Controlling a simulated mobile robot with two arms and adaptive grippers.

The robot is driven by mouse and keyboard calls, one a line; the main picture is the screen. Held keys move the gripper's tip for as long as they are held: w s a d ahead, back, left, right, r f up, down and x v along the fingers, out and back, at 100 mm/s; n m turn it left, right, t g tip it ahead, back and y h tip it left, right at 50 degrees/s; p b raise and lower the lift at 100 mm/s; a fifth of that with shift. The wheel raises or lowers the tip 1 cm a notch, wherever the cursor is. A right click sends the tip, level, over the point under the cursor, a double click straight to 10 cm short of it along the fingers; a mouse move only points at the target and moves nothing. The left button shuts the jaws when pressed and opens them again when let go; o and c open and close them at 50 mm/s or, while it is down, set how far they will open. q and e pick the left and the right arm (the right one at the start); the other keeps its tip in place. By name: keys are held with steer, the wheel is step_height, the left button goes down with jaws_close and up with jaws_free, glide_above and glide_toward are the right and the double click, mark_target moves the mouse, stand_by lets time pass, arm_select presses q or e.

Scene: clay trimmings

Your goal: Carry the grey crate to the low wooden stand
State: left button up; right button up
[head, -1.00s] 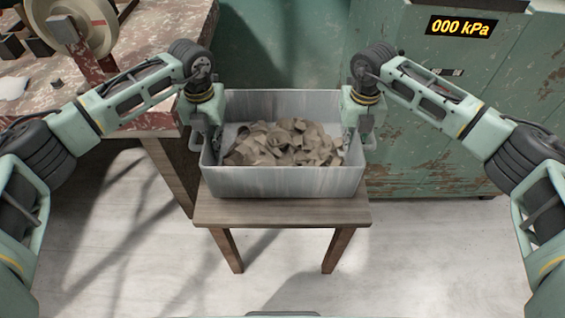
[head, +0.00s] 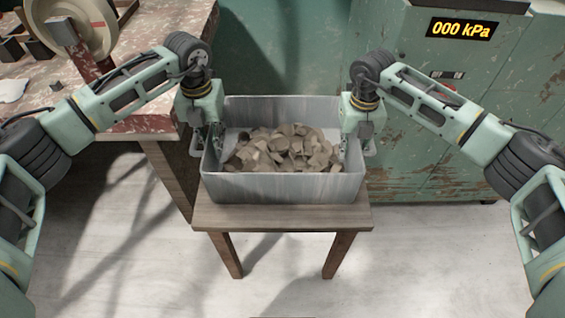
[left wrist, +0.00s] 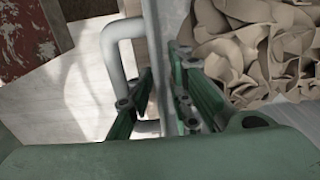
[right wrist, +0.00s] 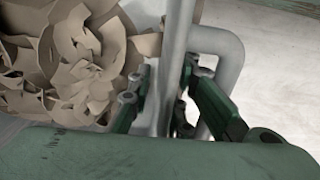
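The grey crate (head: 283,187) holds a heap of brown clay trimmings (head: 282,150). It rests upright on the low wooden stand (head: 285,220), filling most of its top. My left gripper (head: 210,145) is at the crate's left end, and my right gripper (head: 350,148) at its right end. In the left wrist view, my left gripper's fingers (left wrist: 162,65) close on both sides of the crate wall, one finger inside the tubular handle's loop (left wrist: 108,60). In the right wrist view, my right gripper's fingers (right wrist: 168,72) straddle the other wall likewise, by its handle (right wrist: 232,50). The fingertip contact is partly hidden.
A worn red-and-white workbench (head: 150,125) with a wheel (head: 85,20) stands close on the left. A green cabinet (head: 430,140) with a gauge reading 000 kPa (head: 461,29) stands behind on the right. The pale floor (head: 430,260) in front is clear.

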mark_target(210, 131)
arm_select(q)
step_height(210, 131, up, 5)
arm_select(e)
steer(key=shift+d, duration=0.15)
arm_select(q)
steer(key=shift+d, duration=0.1)
arm_select(e)
step_height(210, 131, up, 12)
steer(key=shift+r, duration=0.1)
stand_by(0.6)
